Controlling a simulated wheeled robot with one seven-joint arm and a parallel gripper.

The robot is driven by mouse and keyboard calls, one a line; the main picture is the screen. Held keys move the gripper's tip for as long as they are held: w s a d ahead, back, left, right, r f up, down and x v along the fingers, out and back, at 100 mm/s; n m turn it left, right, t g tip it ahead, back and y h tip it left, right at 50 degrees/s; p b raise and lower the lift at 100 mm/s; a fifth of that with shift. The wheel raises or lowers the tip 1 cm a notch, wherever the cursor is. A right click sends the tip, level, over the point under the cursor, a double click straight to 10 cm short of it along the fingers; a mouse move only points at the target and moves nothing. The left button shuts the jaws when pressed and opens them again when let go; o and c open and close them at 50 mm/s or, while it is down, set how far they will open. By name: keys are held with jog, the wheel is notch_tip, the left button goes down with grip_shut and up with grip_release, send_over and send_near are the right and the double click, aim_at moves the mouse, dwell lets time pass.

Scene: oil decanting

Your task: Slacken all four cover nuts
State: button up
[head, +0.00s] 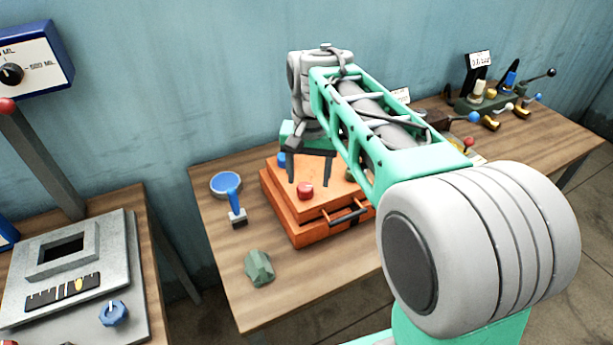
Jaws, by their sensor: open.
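An orange box (293,225) with a flat orange cover (280,190) stands on the wooden table in the head view. A red nut (305,190) sits near the cover's front left corner. A blue nut (282,159) shows at the back left, partly behind my gripper. A bit of a green nut (350,174) shows beside my arm. Any further nut is hidden by my arm. My gripper (310,182) points down over the cover with its two dark fingers apart and empty. The red nut appears between and just in front of the fingertips; their height above the cover is unclear.
A blue round dish (226,184), a blue-handled tool (236,206) and a green lump (259,267) lie left of the box. A rack of coloured handles (490,100) stands at the back right. A grey panel (75,265) is on the left table.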

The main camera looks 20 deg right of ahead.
aim_at(305, 186)
jog(key=w, duration=0.1)
jog(key=w+m, duration=0.1)
jog(key=w, duration=0.1)
jog(key=shift+w+d+r+g, duration=0.15)
jog(key=shift+w+r+g, duration=0.15)
jog(key=shift+r+g, duration=0.1)
jog(key=shift+w+f+m, duration=0.1)
jog(key=shift+f+m, duration=0.1)
jog(key=shift+m, duration=0.1)
notch_tip(305, 186, down, 7)
jog(key=shift+f+p, duration=0.1)
jog(key=shift+p, duration=0.45)
jog(key=shift+c, duration=0.3)
grip_shut()
